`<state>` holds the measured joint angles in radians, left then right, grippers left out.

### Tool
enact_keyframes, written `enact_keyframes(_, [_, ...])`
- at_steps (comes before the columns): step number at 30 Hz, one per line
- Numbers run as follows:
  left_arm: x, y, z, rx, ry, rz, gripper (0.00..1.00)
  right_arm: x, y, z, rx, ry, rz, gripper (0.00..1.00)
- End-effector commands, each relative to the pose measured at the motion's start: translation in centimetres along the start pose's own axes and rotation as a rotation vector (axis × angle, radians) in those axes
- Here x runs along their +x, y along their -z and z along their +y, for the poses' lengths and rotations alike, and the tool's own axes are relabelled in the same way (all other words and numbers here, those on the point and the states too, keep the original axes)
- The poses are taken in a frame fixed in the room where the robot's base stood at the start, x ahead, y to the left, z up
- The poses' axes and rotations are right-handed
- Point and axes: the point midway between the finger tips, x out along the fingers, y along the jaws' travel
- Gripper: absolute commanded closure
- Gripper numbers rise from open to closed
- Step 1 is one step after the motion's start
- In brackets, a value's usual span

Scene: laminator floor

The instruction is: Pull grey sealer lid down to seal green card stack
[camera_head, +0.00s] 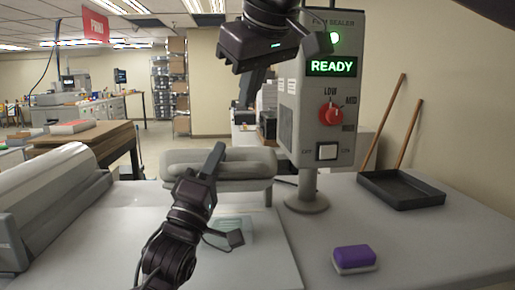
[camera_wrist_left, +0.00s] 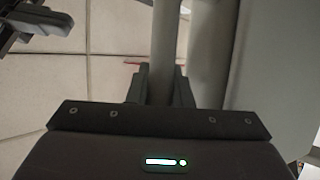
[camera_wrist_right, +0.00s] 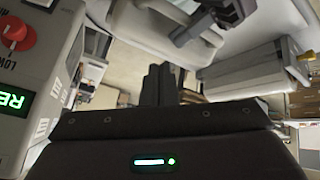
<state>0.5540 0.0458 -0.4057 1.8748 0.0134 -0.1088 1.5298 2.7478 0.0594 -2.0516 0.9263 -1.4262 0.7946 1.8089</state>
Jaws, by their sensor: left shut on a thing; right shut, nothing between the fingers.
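The grey sealer lid (camera_head: 235,165) is a padded, rounded slab across the back of the sealer bed, seemingly raised; whether it is tilted is hard to tell. My left gripper (camera_head: 216,160) is at its front edge, shut on a grey bar that runs between the fingers in the left wrist view (camera_wrist_left: 163,60); I take it as part of the lid. The pale green card stack (camera_head: 235,228) lies on the white bed in front of the lid, partly hidden by my left wrist. My right gripper (camera_head: 248,95) is shut and empty, in the air above and behind the lid.
A purple-and-white block (camera_head: 354,258) and a dark tray (camera_head: 401,188) lie to the right. A large grey roll (camera_head: 50,190) is at left.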

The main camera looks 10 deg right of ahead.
Motion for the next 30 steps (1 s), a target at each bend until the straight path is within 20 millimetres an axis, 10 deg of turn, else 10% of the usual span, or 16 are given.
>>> enact_keyframes(14, [0.0, -0.1, 0.1, -0.001, -0.003, -0.002, 1.00, 1.4, -0.3, 0.9, 0.413, -0.234, 0.022, 1.00])
enact_keyframes(30, [0.0, -0.1, 0.1, 0.000, -0.003, -0.002, 1.00, 10.8, -1.1, 2.9, 0.411, -0.231, 0.022, 1.00])
